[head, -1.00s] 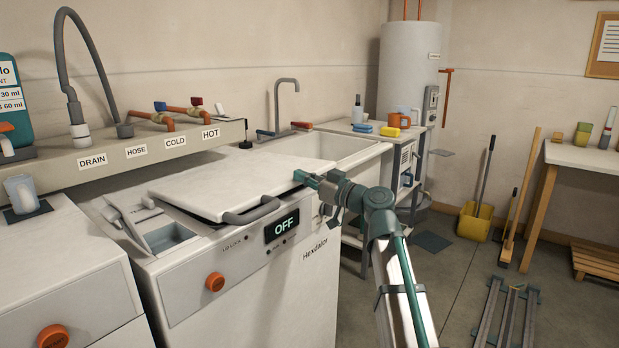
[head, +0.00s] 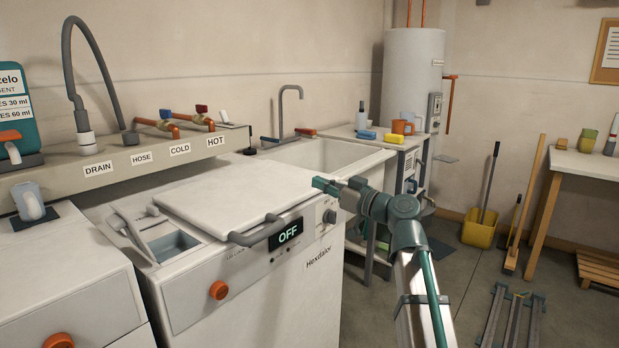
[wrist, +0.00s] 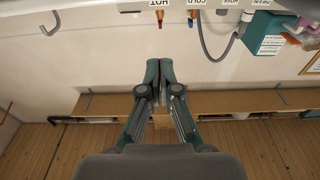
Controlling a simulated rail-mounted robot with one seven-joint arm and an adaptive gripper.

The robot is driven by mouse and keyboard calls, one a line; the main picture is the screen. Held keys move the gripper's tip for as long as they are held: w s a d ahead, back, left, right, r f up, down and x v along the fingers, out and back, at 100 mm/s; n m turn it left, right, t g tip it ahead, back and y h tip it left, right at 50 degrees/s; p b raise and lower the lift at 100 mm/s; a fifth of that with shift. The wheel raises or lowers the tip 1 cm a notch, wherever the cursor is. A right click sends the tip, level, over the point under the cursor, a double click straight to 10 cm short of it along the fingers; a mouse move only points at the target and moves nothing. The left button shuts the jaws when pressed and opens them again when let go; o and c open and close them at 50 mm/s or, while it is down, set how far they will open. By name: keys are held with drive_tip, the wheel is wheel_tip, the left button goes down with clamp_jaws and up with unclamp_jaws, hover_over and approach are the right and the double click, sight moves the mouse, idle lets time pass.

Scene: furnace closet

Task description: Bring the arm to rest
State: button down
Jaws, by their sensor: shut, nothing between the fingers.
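My arm reaches up from the lower right in the head view. The lid lies down on the washer (head: 255,290), whose display (head: 288,233) reads OFF.
A sink (head: 335,160) with a grey tap stands behind the washer. A bench (head: 365,133) holds an orange mug (head: 402,127) and sponges beside the water heater (head: 412,80). A yellow dustpan (head: 478,228) and metal rails (head: 512,315) are on the floor at right.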

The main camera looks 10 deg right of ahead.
drive_tip(key=s+d+f+m+g+h, duration=0.1)
drive_tip(key=s+f+m+g+h, duration=0.4)
drive_tip(key=f, duration=1.2)
drive_tip(key=s+d+f+m+g, duration=0.1)
drive_tip(key=s+f+g, duration=0.4)
drive_tip(key=s+f, duration=0.9)
drive_tip(key=s+d+f+m+g+h, duration=0.25)
drive_tip(key=s+f+g, duration=0.2)
drive_tip(key=f, duration=1.65)
drive_tip(key=s+d+f+g+h, duration=0.15)
drive_tip(key=s+f+g, duration=0.35)
drive_tip(key=s, duration=0.8)
drive_tip(key=s+a+f+g+h, duration=0.1)
drive_tip(key=s+f+g+h, duration=0.2)
drive_tip(key=s+f, duration=0.65)
drive_tip(key=s+d+f+g+h, duration=0.15)
drive_tip(key=s+f+g, duration=0.3)
drive_tip(key=s, duration=1.15)
drive_tip(key=w+r+t+p, duration=0.3)
drive_tip(key=r+p, duration=0.5)
drive_tip(key=p, duration=0.5)
drive_tip(key=w+r+t+p, duration=0.3)
drive_tip(key=w+r+p, duration=0.2)
drive_tip(key=p, duration=0.9)
wheel_tip(320, 180, up, 4)
drive_tip(key=shift+w+a+f+m+t, duration=0.25)
drive_tip(key=shift+w+a+m+t, duration=0.05)
drive_tip(key=shift+w+m+t, duration=0.1)
